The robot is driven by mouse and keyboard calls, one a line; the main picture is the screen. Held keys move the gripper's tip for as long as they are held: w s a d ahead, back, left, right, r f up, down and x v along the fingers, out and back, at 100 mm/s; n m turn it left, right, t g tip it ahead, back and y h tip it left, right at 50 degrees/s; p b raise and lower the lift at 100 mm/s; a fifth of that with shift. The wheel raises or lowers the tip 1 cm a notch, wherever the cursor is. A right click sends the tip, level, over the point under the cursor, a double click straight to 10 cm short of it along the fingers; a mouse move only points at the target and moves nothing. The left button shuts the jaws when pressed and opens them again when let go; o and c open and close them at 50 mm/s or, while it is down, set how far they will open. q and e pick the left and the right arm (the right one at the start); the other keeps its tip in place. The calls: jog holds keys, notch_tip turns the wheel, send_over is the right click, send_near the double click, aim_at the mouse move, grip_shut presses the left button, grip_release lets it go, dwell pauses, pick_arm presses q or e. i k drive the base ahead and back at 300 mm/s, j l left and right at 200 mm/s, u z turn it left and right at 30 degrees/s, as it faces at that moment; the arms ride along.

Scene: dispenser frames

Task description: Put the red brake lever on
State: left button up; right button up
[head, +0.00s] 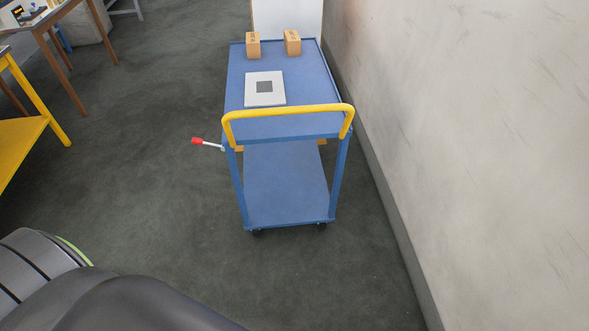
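The red brake lever (197,141) has a red grip on a short pale rod. It sticks out to the left from the near left corner post of the blue trolley (285,189), just below the top deck, and points slightly upward. The trolley has a yellow push handle (287,110) across its near end, two decks and dark castors. Parts of my own arm or body fill the lower left corner, well short of the lever. Neither of my grippers shows in the head view.
A wall (480,130) runs close along the trolley's right side. Tables stand at upper left. The floor (150,190) left of the trolley is clear.

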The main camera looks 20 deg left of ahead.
aim_at(196, 141)
jog(key=u, duration=1.45)
